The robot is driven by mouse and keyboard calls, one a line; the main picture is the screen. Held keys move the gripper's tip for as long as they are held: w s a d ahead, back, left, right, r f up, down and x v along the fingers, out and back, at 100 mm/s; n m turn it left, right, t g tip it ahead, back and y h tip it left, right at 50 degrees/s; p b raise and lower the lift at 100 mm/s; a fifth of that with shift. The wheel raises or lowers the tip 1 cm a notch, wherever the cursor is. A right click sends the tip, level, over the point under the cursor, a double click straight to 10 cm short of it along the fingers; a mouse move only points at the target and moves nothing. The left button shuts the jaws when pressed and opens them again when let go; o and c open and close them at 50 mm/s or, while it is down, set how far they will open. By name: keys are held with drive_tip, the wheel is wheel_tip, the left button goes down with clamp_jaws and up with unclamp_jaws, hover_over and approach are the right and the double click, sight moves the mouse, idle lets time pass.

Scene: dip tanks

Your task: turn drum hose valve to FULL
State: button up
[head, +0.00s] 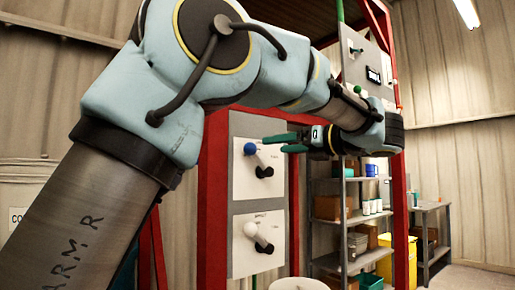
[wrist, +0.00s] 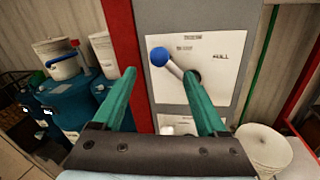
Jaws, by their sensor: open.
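A blue-knobbed valve lever (head: 250,149) is on the upper plate of a grey panel; it also shows in the wrist view (wrist: 159,56). There the lever slants up and left from its dark pivot (wrist: 193,78), away from a FULL label (wrist: 221,57) on the right of the plate. The plate's heading is too small to read. A white-knobbed lever (head: 250,229) is on the plate below, partly hidden in the wrist view (wrist: 167,130). My gripper (head: 273,144) is open and empty, its green fingers pointing at the panel. In the wrist view (wrist: 158,74) the blue knob appears between the fingertips, with no visible contact.
A red post (wrist: 122,35) stands left of the panel. Blue drums (wrist: 75,100) with a white bucket (wrist: 60,62) on top are farther left. A white bucket (wrist: 262,148) stands at lower right. Shelves (head: 350,222) with boxes are behind, right of the panel.

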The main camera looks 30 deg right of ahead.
sight(255, 148)
drive_tip(key=p+x, duration=0.2)
drive_tip(key=x, duration=0.7)
drive_tip(key=shift+w+a+p, duration=0.1)
drive_tip(key=shift+p, duration=0.3)
drive_tip(key=shift+f, duration=0.1)
clamp_jaws()
